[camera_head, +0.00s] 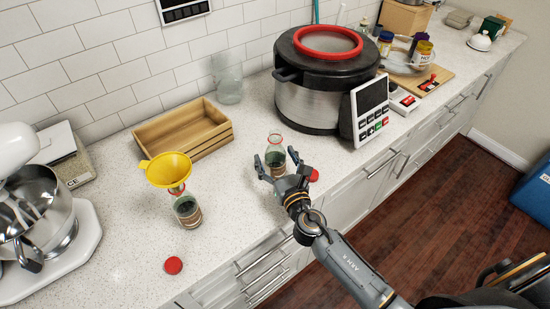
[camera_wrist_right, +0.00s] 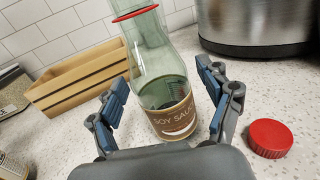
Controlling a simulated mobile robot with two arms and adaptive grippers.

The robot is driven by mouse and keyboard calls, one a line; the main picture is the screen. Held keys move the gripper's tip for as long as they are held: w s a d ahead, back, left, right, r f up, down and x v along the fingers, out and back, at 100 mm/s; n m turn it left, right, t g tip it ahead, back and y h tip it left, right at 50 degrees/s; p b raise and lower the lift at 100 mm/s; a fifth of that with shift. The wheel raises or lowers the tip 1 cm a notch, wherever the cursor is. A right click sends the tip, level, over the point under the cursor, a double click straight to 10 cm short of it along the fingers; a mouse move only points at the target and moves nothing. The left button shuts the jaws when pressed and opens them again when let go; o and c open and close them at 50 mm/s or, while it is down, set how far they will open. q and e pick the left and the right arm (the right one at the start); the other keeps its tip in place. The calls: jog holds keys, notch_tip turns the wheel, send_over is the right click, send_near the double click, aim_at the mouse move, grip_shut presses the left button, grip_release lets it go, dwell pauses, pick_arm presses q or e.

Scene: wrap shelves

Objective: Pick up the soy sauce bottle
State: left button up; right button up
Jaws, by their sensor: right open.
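The soy sauce bottle (camera_head: 274,157) stands upright on the counter, a clear glass bottle with a brown label and a red ring at its open mouth. In the right wrist view the bottle (camera_wrist_right: 160,85) stands between my right gripper's fingers, and its label reads SOY SAU. My right gripper (camera_head: 277,165) is open, with one finger on each side of the bottle. In the wrist view the right gripper (camera_wrist_right: 168,105) shows gaps beside the glass. My left gripper is not in view.
A red cap (camera_head: 313,175) lies right of the bottle. Another bottle (camera_head: 188,211) holds a yellow funnel (camera_head: 168,170), with a red cap (camera_head: 173,265) nearby. A wooden crate (camera_head: 183,132), large cooker (camera_head: 318,95) and stand mixer (camera_head: 35,215) surround this area. The counter between them is mostly free.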

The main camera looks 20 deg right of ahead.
jog(key=shift+w, duration=0.25)
jog(key=shift+s, duration=0.1)
jog(key=shift+c, duration=1.1)
jog(key=c, duration=1.3)
jog(key=shift+o, duration=0.2)
jog(key=shift+r, duration=0.15)
jog(key=shift+r+p, duration=0.8)
jog(key=shift+r, duration=0.3)
jog(key=s+d+r, duration=0.2)
jog(key=s+r, duration=0.3)
jog(key=s, duration=0.1)
jog(key=s+d+r+p, duration=0.1)
jog(key=s+d+r, duration=0.1)
jog(key=s+r, duration=0.3)
jog(key=shift+s+d+r, duration=0.3)
jog(key=shift+s+d, duration=0.05)
jog(key=shift+s, duration=0.65)
